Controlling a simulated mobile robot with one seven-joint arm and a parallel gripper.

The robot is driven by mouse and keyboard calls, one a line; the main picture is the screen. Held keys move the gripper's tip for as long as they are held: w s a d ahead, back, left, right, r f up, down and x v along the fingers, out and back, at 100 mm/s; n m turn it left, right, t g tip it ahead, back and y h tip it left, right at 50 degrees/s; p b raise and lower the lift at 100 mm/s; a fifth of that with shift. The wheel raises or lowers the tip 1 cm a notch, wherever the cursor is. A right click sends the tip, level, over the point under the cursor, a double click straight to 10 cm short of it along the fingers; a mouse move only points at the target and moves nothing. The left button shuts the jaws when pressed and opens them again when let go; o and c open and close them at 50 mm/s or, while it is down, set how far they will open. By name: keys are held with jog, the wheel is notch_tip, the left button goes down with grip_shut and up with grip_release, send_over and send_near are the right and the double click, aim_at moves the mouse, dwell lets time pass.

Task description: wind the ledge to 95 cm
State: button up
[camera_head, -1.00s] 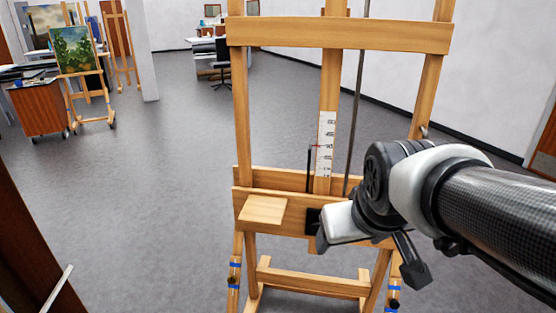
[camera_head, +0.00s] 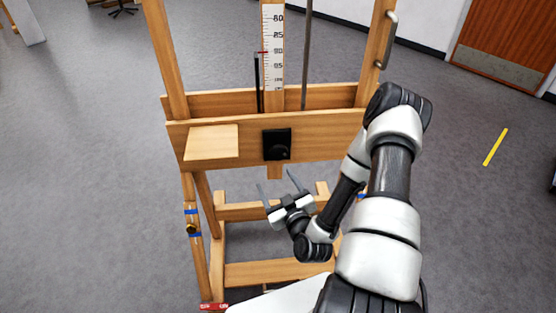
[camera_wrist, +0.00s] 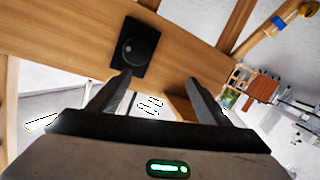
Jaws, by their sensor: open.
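A white scale (camera_head: 273,50) runs up the centre post, with a red pointer (camera_head: 262,52) close to the 90 mark. My gripper (camera_head: 277,181) is below the knob, open and empty, its fingers pointing up. In the wrist view the fingers (camera_wrist: 160,79) are apart, the left one near the plate's lower edge; contact cannot be told.
The easel's lower crossbar (camera_head: 275,272) and legs stand around and below my gripper. A metal handle (camera_head: 389,40) is on the right upright. A wooden door (camera_head: 508,45) is at the upper right. Grey floor is open on both sides.

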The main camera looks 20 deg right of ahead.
aim_at(279, 155)
jog(key=s+d+f+m+t+h, duration=0.1)
jog(key=s+d+f+m+h, duration=0.1)
jog(key=s+m+h, duration=0.2)
jog(key=b+x, duration=0.1)
jog(key=x, duration=1.6)
jog(key=shift+a+r, duration=0.1)
jog(key=c, duration=1.1)
jog(key=shift+o, duration=0.2)
jog(key=shift+b, duration=0.3)
